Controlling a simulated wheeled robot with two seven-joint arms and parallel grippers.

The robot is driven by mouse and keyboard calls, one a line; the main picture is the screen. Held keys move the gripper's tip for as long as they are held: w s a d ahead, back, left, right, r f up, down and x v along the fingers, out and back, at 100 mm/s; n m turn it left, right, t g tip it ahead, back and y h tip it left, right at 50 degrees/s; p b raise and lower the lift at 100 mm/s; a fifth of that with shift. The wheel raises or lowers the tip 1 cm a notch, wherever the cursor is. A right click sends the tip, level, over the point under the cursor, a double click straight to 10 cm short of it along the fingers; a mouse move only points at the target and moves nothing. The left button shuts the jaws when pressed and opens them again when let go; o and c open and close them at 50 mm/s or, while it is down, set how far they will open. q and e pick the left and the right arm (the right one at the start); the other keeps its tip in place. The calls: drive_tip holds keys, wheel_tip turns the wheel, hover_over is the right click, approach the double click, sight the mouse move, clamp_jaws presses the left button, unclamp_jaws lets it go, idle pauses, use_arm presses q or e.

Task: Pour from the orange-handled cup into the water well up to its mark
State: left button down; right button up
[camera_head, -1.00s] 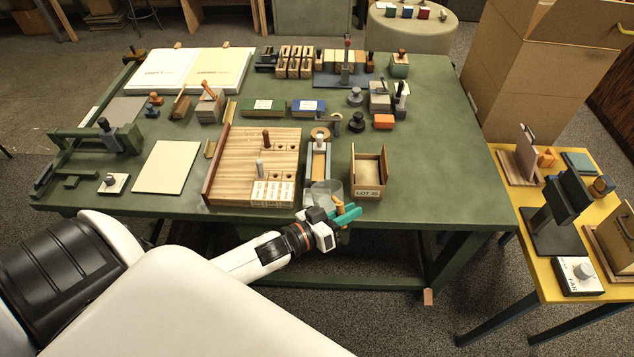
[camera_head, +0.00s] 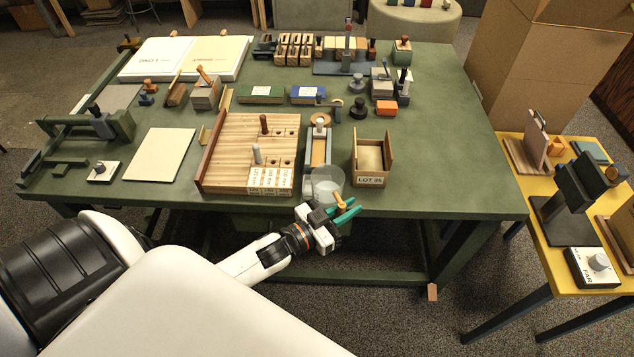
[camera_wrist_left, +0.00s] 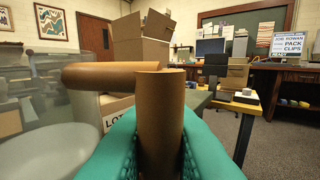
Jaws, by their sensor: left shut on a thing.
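My left gripper (camera_head: 341,214) has teal fingers and is at the table's front edge. It is shut on the orange handle (camera_head: 338,201) of a clear cup (camera_head: 327,184). In the left wrist view the handle (camera_wrist_left: 160,120) stands upright between the fingers (camera_wrist_left: 158,155), with an arm reaching left to the cup's clear wall (camera_wrist_left: 65,100). The cup looks about upright, in front of a narrow grey-blue tray (camera_head: 307,152) with a tan inside. I cannot tell the level in the cup. I cannot make out for sure which thing is the water well or its mark. My right gripper is not in view.
An open LOT box (camera_head: 370,181) stands just right of the cup. A slatted wooden board (camera_head: 228,150) with pegs and labelled blocks lies to the left. The green table (camera_head: 440,165) is clear at its right. A yellow table (camera_head: 545,220) stands further right.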

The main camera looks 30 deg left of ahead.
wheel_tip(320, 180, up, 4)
drive_tip(key=p, duration=0.4)
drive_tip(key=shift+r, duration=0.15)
